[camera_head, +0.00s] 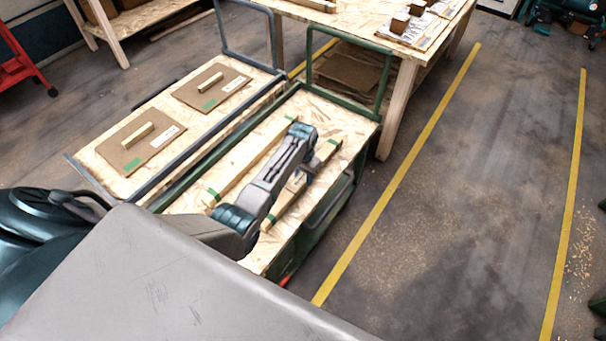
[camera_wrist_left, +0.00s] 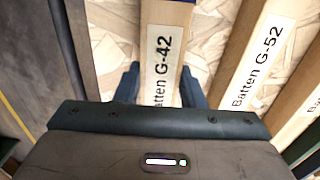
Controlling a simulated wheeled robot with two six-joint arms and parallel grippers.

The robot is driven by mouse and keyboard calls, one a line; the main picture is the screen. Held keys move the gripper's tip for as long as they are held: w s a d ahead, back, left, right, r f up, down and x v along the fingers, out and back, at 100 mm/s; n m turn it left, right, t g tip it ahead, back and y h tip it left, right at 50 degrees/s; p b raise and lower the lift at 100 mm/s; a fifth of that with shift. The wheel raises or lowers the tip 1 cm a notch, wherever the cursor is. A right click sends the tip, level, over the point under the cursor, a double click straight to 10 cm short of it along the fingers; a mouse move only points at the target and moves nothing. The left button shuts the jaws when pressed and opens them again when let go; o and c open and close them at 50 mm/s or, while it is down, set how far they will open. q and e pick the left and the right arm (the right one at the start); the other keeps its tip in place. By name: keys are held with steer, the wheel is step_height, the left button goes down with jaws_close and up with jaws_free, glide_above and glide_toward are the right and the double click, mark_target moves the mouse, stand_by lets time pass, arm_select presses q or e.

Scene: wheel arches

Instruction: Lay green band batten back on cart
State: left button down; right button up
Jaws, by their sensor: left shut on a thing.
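The green cart (camera_head: 350,125) has a chipboard top with wooden battens on it. A batten with green bands at its ends (camera_head: 282,210) lies along the cart's right side, partly hidden by my left arm. Another green-banded batten (camera_head: 243,170) lies to the left of that arm. In the left wrist view my left gripper (camera_wrist_left: 160,88) is shut on the batten labelled G-42 (camera_wrist_left: 167,50), one finger on each side. Batten G-52 (camera_wrist_left: 250,65) lies beside it, with another batten (camera_wrist_left: 305,108) beyond. I cannot tell whether G-42 touches the cart top. My right gripper is out of view.
A grey-railed cart (camera_head: 165,108) with two handled boards stands against the left of the green cart. A chipboard workbench (camera_head: 350,25) with blocks stands behind. Open floor (camera_head: 465,190) with yellow lines lies to the right.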

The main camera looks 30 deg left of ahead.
arm_select(q)
steer(key=shift+r, duration=0.1)
steer(key=c, duration=0.9)
jaws_free()
steer(key=shift+o, duration=0.2)
step_height(320, 180, up, 11)
steer(key=shift+b, duration=0.3)
